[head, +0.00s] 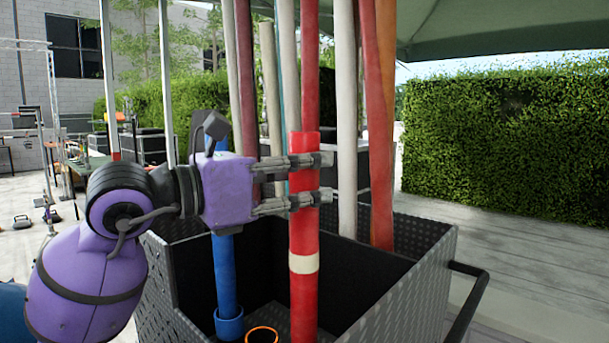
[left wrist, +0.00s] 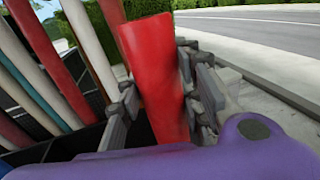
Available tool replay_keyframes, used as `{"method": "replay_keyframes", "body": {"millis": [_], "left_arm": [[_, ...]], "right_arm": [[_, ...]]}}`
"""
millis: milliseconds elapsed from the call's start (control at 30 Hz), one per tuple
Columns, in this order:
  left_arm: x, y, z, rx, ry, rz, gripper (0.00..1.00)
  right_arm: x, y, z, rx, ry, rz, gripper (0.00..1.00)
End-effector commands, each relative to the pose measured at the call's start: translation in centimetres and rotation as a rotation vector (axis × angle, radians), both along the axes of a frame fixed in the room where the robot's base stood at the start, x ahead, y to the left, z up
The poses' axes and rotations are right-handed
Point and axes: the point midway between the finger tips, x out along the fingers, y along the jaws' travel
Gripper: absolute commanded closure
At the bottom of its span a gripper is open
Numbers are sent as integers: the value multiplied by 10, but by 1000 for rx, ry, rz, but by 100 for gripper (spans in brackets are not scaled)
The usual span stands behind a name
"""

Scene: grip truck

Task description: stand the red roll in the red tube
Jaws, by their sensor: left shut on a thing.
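The red roll (head: 303,235) stands about upright in the head view, with a pale band (head: 304,263) around it. Its lower end runs out of the bottom of the picture. My left gripper (head: 322,178) reaches in from the left and is shut on the red roll near its top. In the left wrist view the roll (left wrist: 152,75) sits between both fingers. I cannot make out the red tube; a dark opening with an orange rim (head: 262,331) shows left of the roll's lower part. My right gripper is not in view.
A black cart (head: 385,305) surrounds the roll's lower part. A blue roll (head: 226,275) stands in a blue tube (head: 229,325) on the left. Several tall red, white and orange rolls stand behind. A black handle (head: 468,310) juts out at the right.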

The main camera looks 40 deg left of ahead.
Motion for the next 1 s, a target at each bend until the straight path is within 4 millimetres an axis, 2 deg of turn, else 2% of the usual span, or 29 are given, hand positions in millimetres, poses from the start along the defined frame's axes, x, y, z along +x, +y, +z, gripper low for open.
{"method": "replay_keyframes", "body": {"millis": [400,733,767,900,1000], "left_arm": [[0,0,-4,-1,-2,0,100],[0,0,-5,0,-2,0,100],[0,0,-5,0,-2,0,66],[0,0,-5,-1,-2,0,47],[0,0,-6,0,-1,0,45]], "right_arm": [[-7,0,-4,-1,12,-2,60],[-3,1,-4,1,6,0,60],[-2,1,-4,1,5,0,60],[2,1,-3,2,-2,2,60],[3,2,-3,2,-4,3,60]]}}
